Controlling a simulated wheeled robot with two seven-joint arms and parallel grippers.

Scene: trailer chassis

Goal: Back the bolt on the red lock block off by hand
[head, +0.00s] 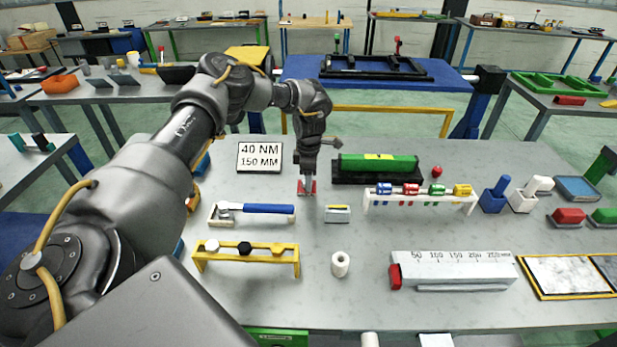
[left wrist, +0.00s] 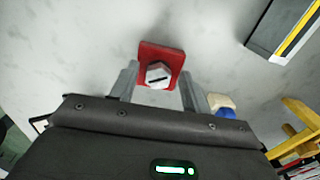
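The red lock block (head: 313,188) lies flat on the grey table, mostly hidden under my left gripper in the head view. In the left wrist view the red block (left wrist: 174,52) shows as a square plate, with a light hex bolt head (left wrist: 158,73) with a dark slot on it. My left gripper (head: 307,184) points down over the block. Its two fingers are apart in the left wrist view (left wrist: 160,86), with the bolt head in line with the gap between them. I see no finger touching the bolt. My right gripper is not in view.
A blue-handled wrench (head: 268,209) lies in front of the block, and a small grey block (head: 337,214) sits to the right. A sign reading 40 NM 150 MM (head: 260,157) stands behind left.

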